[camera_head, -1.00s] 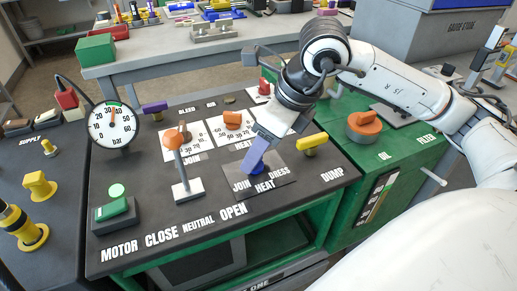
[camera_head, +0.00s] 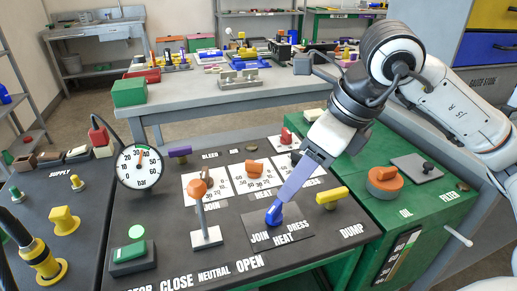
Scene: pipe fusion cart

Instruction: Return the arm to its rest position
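My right arm comes in from the right. Its gripper (camera_head: 280,202) points down and left over the control panel, its lavender fingers seen edge-on as one strip. The fingertips are at the blue JOIN/HEAT/DRESS selector (camera_head: 273,215); I cannot tell whether they touch it or are just above it. Whether the fingers are open or shut does not show. My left gripper is not in view.
A grey bench (camera_head: 215,100) stands behind.

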